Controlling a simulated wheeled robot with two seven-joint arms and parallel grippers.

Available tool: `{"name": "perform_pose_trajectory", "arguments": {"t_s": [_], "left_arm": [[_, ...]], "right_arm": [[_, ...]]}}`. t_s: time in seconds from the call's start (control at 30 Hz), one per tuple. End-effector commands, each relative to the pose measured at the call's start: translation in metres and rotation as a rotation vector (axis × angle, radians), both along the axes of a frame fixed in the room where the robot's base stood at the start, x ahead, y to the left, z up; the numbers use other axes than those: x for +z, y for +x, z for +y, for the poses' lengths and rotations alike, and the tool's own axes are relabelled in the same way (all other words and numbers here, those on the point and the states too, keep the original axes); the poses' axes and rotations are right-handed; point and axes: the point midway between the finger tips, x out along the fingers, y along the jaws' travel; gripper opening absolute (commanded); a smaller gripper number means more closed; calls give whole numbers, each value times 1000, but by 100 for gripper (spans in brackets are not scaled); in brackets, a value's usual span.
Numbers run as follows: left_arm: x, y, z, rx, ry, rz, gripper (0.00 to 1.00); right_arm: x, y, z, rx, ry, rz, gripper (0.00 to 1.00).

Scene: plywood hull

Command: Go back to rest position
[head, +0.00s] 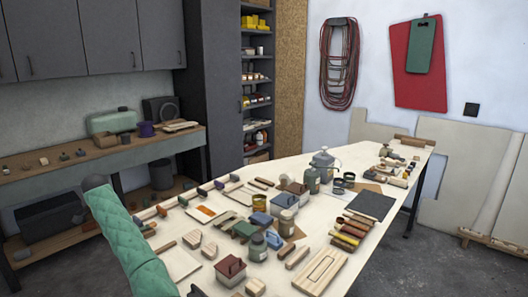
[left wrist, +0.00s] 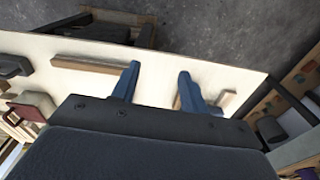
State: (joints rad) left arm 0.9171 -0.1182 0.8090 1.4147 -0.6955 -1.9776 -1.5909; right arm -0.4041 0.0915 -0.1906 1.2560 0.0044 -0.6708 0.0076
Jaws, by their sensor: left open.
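My left gripper (left wrist: 158,72) shows in the left wrist view with its two blue fingers spread apart and nothing between them. The fingers are over the pale plywood worktable (left wrist: 165,60) near its edge, and I cannot tell their height above it. In the head view a green padded arm of mine runs up the lower left, and no gripper fingers can be made out. My right gripper is in neither view.
The long table (head: 320,205) is crowded with tins, wood blocks and tools, including a dark sheet (head: 371,205) and a wooden frame (head: 320,271). A wood strip (left wrist: 90,65) lies near the left gripper. A shelved bench (head: 170,143) stands at left; concrete floor (head: 450,270) is open at right.

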Motion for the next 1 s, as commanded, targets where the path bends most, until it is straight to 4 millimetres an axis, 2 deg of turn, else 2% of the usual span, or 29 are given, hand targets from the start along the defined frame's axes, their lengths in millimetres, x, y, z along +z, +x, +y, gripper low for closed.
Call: {"name": "perform_pose_trajectory", "arguments": {"t_s": [0.4,0.57,0.73,1.0], "left_arm": [[-28,-28,11,100,73,-5,44],[-44,-45,16,155,117,-14,44],[-67,-73,18,231,183,-34,44],[-103,-120,7,341,284,-93,44]], "right_arm": [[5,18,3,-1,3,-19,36],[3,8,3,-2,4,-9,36],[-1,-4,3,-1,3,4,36],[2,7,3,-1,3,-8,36]]}}
